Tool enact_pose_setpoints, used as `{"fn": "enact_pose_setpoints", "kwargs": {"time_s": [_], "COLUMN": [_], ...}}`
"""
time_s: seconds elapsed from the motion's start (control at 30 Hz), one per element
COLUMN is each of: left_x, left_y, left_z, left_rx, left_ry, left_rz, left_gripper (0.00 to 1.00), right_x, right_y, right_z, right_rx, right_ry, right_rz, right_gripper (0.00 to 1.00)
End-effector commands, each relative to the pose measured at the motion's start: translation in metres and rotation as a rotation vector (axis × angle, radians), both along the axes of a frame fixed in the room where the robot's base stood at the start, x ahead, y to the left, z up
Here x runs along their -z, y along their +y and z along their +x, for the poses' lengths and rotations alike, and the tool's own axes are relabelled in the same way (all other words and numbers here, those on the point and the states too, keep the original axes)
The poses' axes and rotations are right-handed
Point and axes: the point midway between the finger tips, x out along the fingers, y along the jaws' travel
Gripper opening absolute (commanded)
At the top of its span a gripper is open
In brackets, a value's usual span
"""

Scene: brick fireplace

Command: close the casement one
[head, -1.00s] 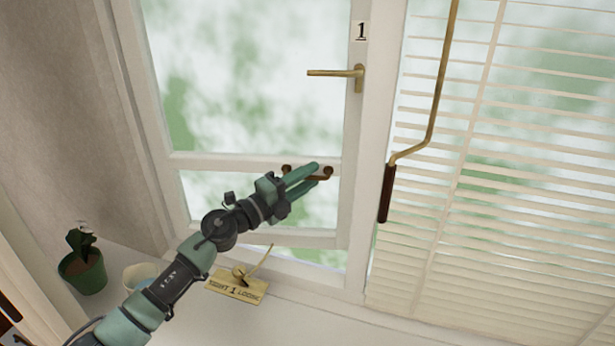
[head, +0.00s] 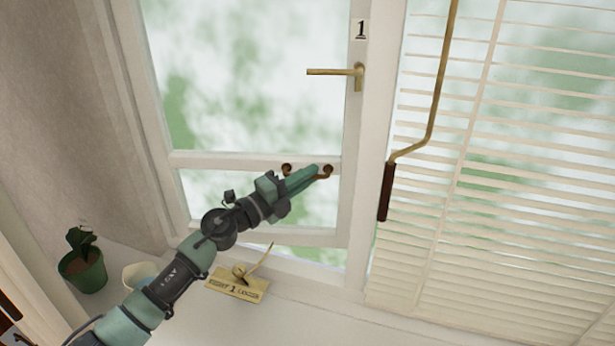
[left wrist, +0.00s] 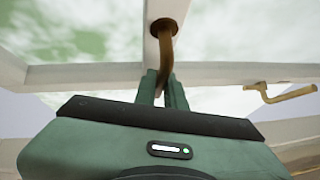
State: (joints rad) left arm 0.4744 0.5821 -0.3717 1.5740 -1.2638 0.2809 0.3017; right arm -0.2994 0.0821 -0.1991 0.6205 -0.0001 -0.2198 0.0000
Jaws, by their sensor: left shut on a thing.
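Casement one (head: 258,160) is a white-framed glazed sash. Its tag "1" (head: 361,29) is on the frame beside it. The sash is ajar: a strip of outdoors shows below its bottom rail. A brass lever handle (head: 335,72) points left at its upper right. A brown pull handle (head: 322,175) with two round mounts is on the lower cross rail. My left gripper (head: 318,172) is shut on the pull handle near its right end. The left wrist view shows the bar (left wrist: 165,50) running between the fingers (left wrist: 162,90). My right gripper is not in view.
A brass plate (head: 236,284) with a lever and a "1" sits on the sill below. A potted plant (head: 83,270) and a pale cup (head: 138,274) stand at the left. A crank rod with brown grip (head: 387,192) hangs before the blind (head: 500,200) at right.

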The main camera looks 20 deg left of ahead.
Motion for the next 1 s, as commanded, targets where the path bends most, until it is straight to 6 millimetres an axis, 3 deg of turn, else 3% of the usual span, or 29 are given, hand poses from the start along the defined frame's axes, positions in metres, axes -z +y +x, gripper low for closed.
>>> {"fn": "enact_pose_setpoints", "kwargs": {"time_s": [0.8,0.87,1.0], "left_x": [0.002,0.004,0.008], "left_y": [0.001,0.002,0.005], "left_z": [-0.001,-0.006,-0.035], "left_rx": [0.002,0.013,0.082], "left_ry": [0.002,0.003,0.004], "left_rz": [0.001,0.002,0.003], "left_gripper": [0.0,0.0,0.0], "right_x": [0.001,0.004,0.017], "right_y": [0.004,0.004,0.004], "right_z": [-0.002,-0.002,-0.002], "right_rx": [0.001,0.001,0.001], "right_ry": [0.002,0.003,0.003], "right_rz": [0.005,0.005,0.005], "right_gripper": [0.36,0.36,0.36]}}
